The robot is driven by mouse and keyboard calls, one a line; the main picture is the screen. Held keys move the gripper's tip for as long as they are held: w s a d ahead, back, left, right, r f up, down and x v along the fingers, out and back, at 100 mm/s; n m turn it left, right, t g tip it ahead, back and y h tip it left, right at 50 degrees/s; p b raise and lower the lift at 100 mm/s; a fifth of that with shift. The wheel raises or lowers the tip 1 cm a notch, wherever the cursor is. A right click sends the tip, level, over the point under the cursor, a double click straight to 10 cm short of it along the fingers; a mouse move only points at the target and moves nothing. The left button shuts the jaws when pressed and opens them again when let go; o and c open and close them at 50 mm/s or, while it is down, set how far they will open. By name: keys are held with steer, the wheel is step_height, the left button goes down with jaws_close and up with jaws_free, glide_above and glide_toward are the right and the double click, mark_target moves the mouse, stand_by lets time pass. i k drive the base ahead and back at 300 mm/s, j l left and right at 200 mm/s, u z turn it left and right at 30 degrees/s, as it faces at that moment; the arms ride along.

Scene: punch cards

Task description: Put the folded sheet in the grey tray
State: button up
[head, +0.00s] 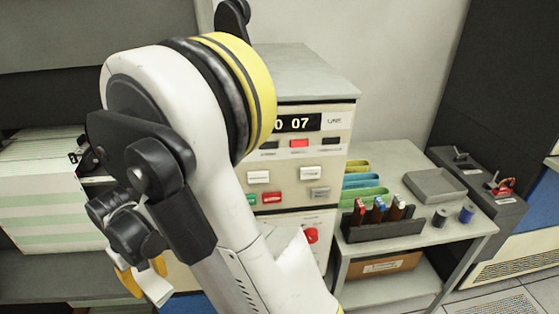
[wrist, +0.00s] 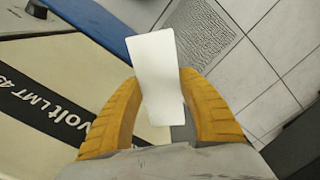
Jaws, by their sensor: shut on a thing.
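The folded sheet (wrist: 157,72) is a small white rectangle between the two yellow fingers of my gripper (wrist: 161,88) in the wrist view. The fingers are closed on it from both sides, and its far end sticks out beyond them. In the head view the sheet (head: 155,290) hangs low at the left under my gripper (head: 145,276), partly hidden by it. The grey tray (head: 435,198) is shallow and looks empty. It sits on the side table at the right, well away from my gripper.
A beige machine (head: 335,135) with buttons stands between my arm and the table. A striped paper stack (head: 45,195) is far left.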

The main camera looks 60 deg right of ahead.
mark_target(433, 189)
steer(key=k+l+z, duration=0.35)
steer(key=k+l, duration=0.15)
steer(key=k+l+z, duration=0.3)
steer(key=k+l, duration=0.2)
steer(key=l, duration=0.1)
